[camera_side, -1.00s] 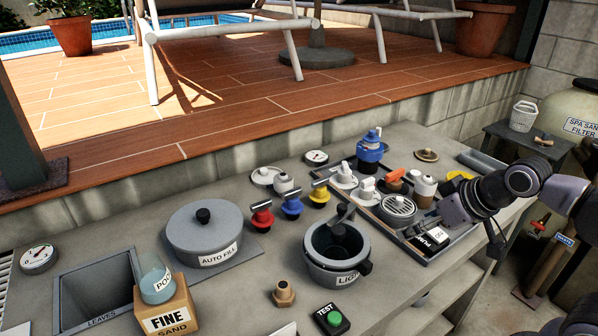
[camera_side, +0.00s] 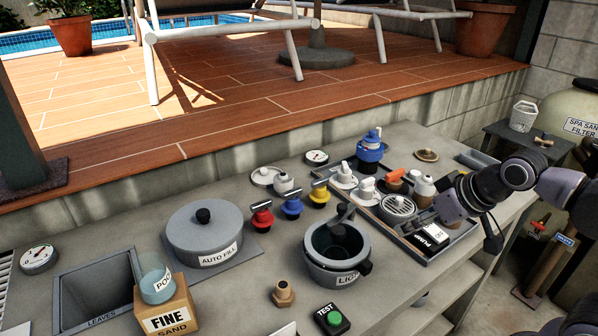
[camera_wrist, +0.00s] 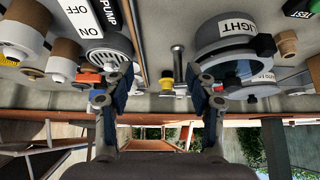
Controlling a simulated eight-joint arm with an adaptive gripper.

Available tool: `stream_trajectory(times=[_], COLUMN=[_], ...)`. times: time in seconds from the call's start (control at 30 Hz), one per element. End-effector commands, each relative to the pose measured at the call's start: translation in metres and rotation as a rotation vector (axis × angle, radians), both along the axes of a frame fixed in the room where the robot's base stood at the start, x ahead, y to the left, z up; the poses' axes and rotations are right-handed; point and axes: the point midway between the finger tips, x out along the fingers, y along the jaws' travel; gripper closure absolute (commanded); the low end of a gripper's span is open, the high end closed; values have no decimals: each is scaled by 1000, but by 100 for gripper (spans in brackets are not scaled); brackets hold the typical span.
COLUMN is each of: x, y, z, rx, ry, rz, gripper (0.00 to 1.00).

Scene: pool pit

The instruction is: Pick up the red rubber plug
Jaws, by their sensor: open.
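A small orange-red piece (camera_side: 394,176) lies among the fittings in the grey tray in the side view. It seems to match the orange piece (camera_wrist: 90,79) left of centre in the wrist view. I cannot tell for sure that it is the red rubber plug. A red-handled valve (camera_side: 262,214) stands on the counter, left of a blue one. My gripper (camera_wrist: 158,98) is open and empty, its two fingers wide apart. In the side view my gripper (camera_side: 424,216) is low at the tray's right side, its fingertips partly hidden.
The tray (camera_side: 395,240) holds a round grate (camera_side: 397,207), a pump switch box (camera_side: 432,236), white fittings and a blue-topped device (camera_side: 370,150). A grey pot (camera_side: 337,250) stands left of the tray. The counter's front right strip is bare.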

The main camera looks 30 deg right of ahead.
Motion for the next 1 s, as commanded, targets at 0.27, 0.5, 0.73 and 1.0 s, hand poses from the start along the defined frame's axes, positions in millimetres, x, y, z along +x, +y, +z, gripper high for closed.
stream_trajectory(times=[0.27, 0.5, 0.73, 1.0], x=[60, 123, 181, 226], y=[31, 73, 125, 181], z=[42, 63, 65, 51], rx=[15, 19, 13, 0], ry=[60, 119, 169, 210], rz=[14, 17, 13, 3], gripper=[43, 43, 43, 43])
